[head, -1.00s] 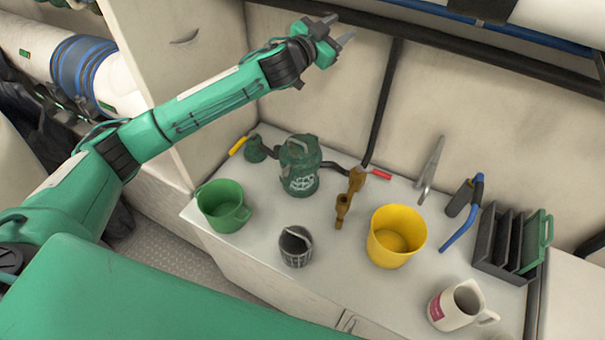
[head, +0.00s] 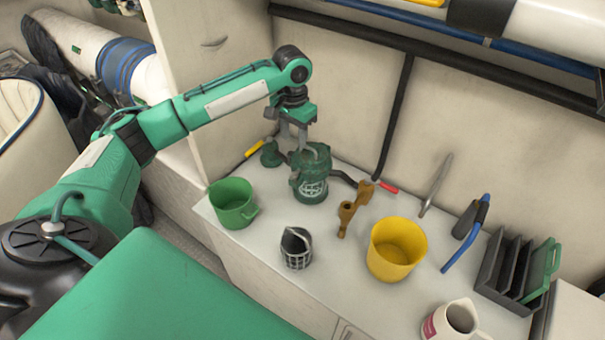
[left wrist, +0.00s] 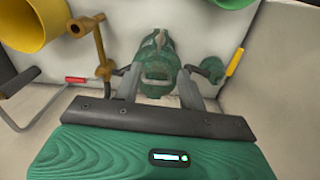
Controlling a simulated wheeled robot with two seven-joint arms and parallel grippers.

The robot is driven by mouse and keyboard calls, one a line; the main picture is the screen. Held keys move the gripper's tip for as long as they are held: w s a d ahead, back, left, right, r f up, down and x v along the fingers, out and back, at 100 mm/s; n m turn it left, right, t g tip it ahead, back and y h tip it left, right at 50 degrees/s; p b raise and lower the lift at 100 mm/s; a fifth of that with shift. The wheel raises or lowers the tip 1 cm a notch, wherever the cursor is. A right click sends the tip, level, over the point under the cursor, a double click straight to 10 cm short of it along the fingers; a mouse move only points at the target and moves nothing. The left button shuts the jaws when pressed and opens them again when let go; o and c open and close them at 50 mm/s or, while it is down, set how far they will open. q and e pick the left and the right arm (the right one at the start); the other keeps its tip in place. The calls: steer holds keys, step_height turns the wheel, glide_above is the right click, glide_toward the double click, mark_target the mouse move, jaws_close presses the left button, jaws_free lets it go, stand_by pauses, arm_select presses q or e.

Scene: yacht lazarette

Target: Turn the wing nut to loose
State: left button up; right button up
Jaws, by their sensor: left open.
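The green strainer canister (head: 312,178) stands upright on the white counter (head: 268,262), with pale lettering on its side. In the left wrist view its top (left wrist: 158,68) lies between and beyond my fingers. A raised loop-like part shows there, but I cannot make out the wing nut clearly. My left gripper (head: 294,148) points down over the canister's upper left side, partly covering its top. Its two fingers are apart, and it also shows in the left wrist view (left wrist: 160,88). I see nothing held between them. I cannot tell whether a finger touches the canister. My right gripper is not in view.
A yellow-handled valve (head: 270,153) and a red-handled lever (head: 388,187) flank the canister. Walls close in behind and at left.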

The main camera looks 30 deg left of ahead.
arm_select(q)
steer(key=p, duration=0.1)
glide_above(295, 172)
step_height(295, 172, down, 7)
steer(key=shift+s+f, duration=0.1)
steer(key=shift+s, duration=0.05)
step_height(295, 172, down, 6)
steer(key=shift+r+p, duration=0.2)
steer(key=shift+p, duration=0.3)
steer(key=shift+f, duration=0.5)
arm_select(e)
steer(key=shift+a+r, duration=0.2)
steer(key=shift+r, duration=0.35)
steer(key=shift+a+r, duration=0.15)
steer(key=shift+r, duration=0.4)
